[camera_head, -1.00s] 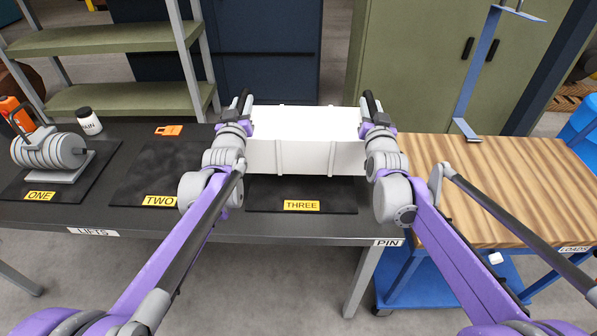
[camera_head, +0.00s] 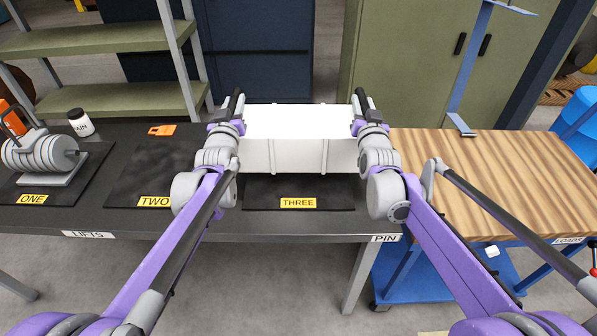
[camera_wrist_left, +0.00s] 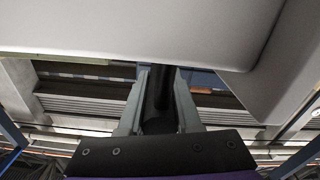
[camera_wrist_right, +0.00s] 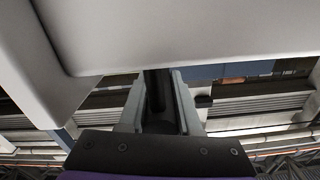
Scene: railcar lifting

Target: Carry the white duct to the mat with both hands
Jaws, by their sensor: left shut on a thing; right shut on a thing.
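The white duct (camera_head: 300,155), a long ribbed box, lies level between my two grippers in the head view. It is over the black mat labelled THREE (camera_head: 265,197), whose front part shows below it; I cannot tell the gap. My left gripper (camera_head: 237,103) is at the duct's left end and my right gripper (camera_head: 364,102) at its right end. Each is shut on a black bar at that end. The bar shows between the fingers in the left wrist view (camera_wrist_left: 158,92) and the right wrist view (camera_wrist_right: 158,92), beside the duct's pale surface (camera_wrist_left: 130,25).
Mats ONE and TWO (camera_head: 150,175) lie to the left. A grey weighted cylinder (camera_head: 45,152), a white jar (camera_head: 80,122) and an orange tag (camera_head: 161,130) are there. A wood-topped cart (camera_head: 490,175) stands right of the dark table. Green shelves (camera_head: 110,98) stand behind.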

